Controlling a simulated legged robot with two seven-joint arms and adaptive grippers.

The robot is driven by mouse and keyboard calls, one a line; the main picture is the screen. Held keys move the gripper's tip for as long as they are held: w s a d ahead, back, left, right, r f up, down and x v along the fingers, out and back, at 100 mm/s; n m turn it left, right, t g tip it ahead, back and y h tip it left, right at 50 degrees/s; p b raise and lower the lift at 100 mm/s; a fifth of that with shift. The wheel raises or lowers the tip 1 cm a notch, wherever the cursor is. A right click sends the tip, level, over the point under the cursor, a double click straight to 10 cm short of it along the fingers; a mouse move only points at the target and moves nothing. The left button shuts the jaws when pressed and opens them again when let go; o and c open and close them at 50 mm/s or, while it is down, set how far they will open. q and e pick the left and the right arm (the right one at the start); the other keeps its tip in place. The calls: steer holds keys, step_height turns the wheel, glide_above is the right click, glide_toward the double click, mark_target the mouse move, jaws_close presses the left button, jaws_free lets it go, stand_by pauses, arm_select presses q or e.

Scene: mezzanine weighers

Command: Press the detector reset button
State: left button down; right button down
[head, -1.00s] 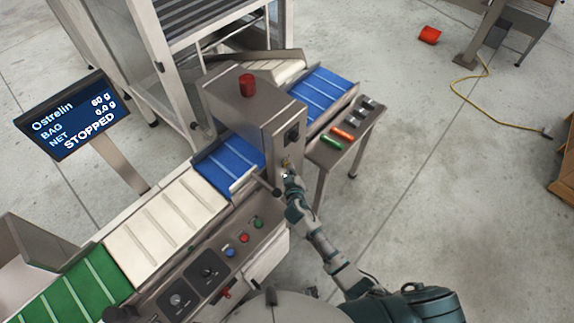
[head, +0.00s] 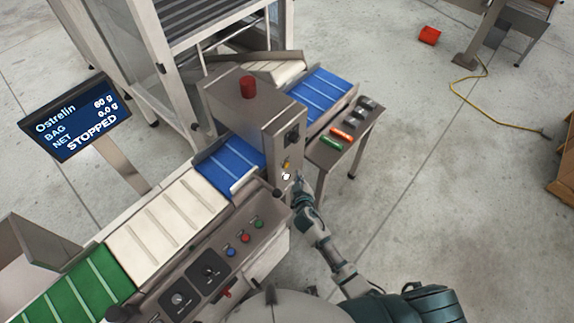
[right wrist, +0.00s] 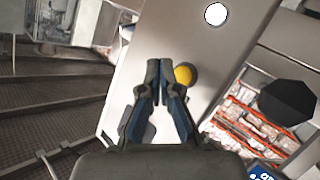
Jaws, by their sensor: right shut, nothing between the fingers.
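The metal detector housing (head: 258,118) is a grey steel box over the blue belt, with a red beacon on top. A small yellow button (head: 286,163) is on its side panel, above a white round mark (head: 286,176). I take the yellow button to be the reset button. My right gripper (head: 297,180) is just below and right of it, apart from it in the head view. In the right wrist view, the shut, empty fingertips (right wrist: 160,66) point at the panel, left of the yellow button (right wrist: 184,74). My left gripper is out of view.
A display (head: 75,116) reads STOPPED. A control panel (head: 215,262) with blue, red and green buttons runs along the conveyor's front. A side table (head: 345,150) with green and orange items stands right of the detector. Open floor lies further right.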

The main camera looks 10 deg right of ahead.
steer(key=shift+s+d+p, duration=0.3)
steer(key=shift+s+d, duration=0.55)
steer(key=shift+s, duration=0.2)
steer(key=s+d+f+g, duration=0.1)
steer(key=s+f+g, duration=0.1)
steer(key=s+f, duration=0.6)
steer(key=s+d+f+g+y, duration=0.1)
steer(key=s+f+g, duration=0.3)
steer(key=f, duration=0.8)
steer(key=s+d+f+g, duration=0.1)
steer(key=s+f, duration=0.6)
steer(key=f, duration=0.2)
steer(key=s+d+f+g, duration=0.1)
steer(key=s+f, duration=0.3)
steer(key=s, duration=0.6)
steer(key=s+d+f+m+g, duration=0.1)
steer(key=s+f, duration=0.4)
steer(key=s, duration=0.6)
steer(key=s+d+f+m+g, duration=0.1)
steer(key=s+f+g, duration=0.3)
steer(key=s, duration=0.7)
steer(key=shift+d+f+g, duration=0.3)
steer(key=shift+d+f, duration=0.05)
steer(key=shift+d, duration=0.4)
steer(key=shift+w, duration=0.15)
